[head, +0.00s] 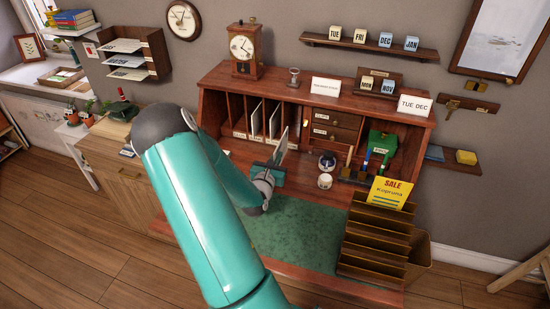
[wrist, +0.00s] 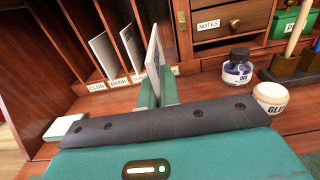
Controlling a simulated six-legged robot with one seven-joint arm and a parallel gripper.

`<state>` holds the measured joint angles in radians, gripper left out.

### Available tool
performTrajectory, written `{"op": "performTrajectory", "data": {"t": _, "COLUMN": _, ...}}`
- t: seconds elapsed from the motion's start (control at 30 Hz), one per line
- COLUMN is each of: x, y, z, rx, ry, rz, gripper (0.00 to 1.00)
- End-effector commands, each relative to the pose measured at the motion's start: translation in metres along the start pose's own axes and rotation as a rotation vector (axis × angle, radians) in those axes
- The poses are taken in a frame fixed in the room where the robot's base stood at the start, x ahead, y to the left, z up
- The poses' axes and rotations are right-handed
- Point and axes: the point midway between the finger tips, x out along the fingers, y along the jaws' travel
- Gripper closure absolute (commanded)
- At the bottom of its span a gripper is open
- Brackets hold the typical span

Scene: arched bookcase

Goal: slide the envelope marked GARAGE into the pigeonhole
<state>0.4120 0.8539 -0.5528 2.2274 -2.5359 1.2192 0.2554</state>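A white envelope (head: 281,146) stands upright, held in front of the desk's pigeonholes (head: 236,108). My gripper (head: 277,163) is shut on its lower part. In the wrist view the envelope (wrist: 153,56) is seen nearly edge-on between my teal fingers (wrist: 157,90), so its marking cannot be read. It is close to the front of the slots, just right of the slot labelled BANK (wrist: 118,83). Envelopes stand in the slots labelled CLUB (wrist: 103,54) and BANK (wrist: 132,46). The label behind my fingers is hidden, and no GARAGE label is readable.
Right of my gripper are drawers, one labelled NOTES (wrist: 208,25), an ink bottle (wrist: 238,67) and a glue jar (wrist: 272,98). A pale block (wrist: 64,127) lies at left. A green mat (head: 295,235) covers clear desktop; a brown tiered rack (head: 375,240) stands front right.

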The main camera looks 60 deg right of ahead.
Motion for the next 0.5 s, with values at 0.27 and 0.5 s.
{"op": "performTrajectory", "data": {"t": 0.27, "x": 0.022, "y": 0.000, "z": 0.000, "rx": 0.000, "ry": -0.001, "rz": 0.000, "gripper": 1.00}}
{"op": "performTrajectory", "data": {"t": 0.5, "x": 0.043, "y": 0.001, "z": 0.000, "rx": 0.000, "ry": -0.001, "rz": 0.002, "gripper": 1.00}}
